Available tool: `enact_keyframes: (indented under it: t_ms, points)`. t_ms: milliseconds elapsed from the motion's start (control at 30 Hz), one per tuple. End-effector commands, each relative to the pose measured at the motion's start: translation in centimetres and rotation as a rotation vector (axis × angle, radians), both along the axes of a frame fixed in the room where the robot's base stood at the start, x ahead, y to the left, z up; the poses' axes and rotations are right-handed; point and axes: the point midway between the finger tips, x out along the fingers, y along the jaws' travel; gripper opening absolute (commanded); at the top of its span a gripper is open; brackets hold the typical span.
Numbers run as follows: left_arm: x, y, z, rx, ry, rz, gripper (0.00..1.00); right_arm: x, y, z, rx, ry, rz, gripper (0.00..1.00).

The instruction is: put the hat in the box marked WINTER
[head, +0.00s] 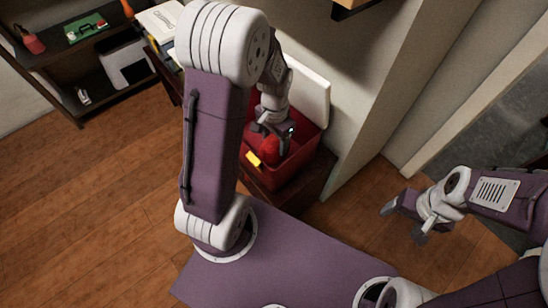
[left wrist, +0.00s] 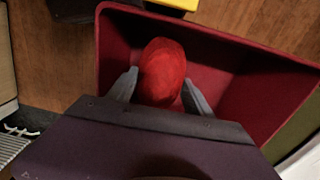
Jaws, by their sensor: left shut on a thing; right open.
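A red rounded thing, apparently the hat (head: 269,149), is between the fingers of my left gripper (head: 266,138). In the left wrist view the hat (left wrist: 163,70) is a red oval with a finger of the left gripper (left wrist: 160,80) on each side. The gripper is shut on it, inside or just over the open red box (head: 299,160). The box's red walls also show in the left wrist view (left wrist: 225,62). A yellow tag (head: 253,159) is on the box's front; no word is readable. My right gripper (head: 404,222) is open and empty at the right.
A white panel (head: 306,92) stands upright behind the box, near the wall. A dark shelf (head: 65,60) at the upper left holds a red item, a green case (head: 86,28) and a white bin (head: 124,66). Wood floor (head: 110,180) is clear at the left.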

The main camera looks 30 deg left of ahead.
Motion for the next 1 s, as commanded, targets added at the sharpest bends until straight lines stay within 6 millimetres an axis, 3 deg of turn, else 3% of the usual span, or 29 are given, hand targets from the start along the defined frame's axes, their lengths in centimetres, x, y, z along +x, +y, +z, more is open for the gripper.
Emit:
enact_keyframes:
  t_ms: [33, 100, 367, 600, 933, 967, 1000]
  points:
    - [-0.1, 0.0, -1.8, 0.0, 0.002, 0.0, 0.18, 0.0, 0.0, -1.2, 0.0, 0.0, 0.0, 0.7]
    - [0.0, 0.0, -2.8, 0.0, 0.001, 0.0, 0.18, 0.0, 0.0, -1.5, 0.0, 0.0, 0.0, 0.7]
    - [0.0, 0.0, -3.7, 0.001, -0.001, 0.0, 0.18, 0.0, 0.0, -1.8, 0.0, 0.0, 0.0, 0.7]
    - [0.0, 0.0, -8.0, 0.0, 0.0, 0.0, 0.18, 0.0, 0.0, -4.0, 0.0, 0.0, 0.0, 0.7]
    - [0.0, 0.0, -8.1, 0.0, -0.001, 0.0, 0.18, 0.0, 0.0, -3.9, 0.0, 0.0, 0.0, 0.7]
    - [0.0, 0.0, -8.1, 0.001, -0.001, 0.0, 0.62, 0.0, 0.0, -3.9, 0.0, 0.0, 0.0, 0.7]
    - [0.0, 0.0, -8.0, 0.001, -0.001, 0.0, 0.73, 0.0, 0.0, -3.8, 0.0, 0.0, 0.0, 0.7]
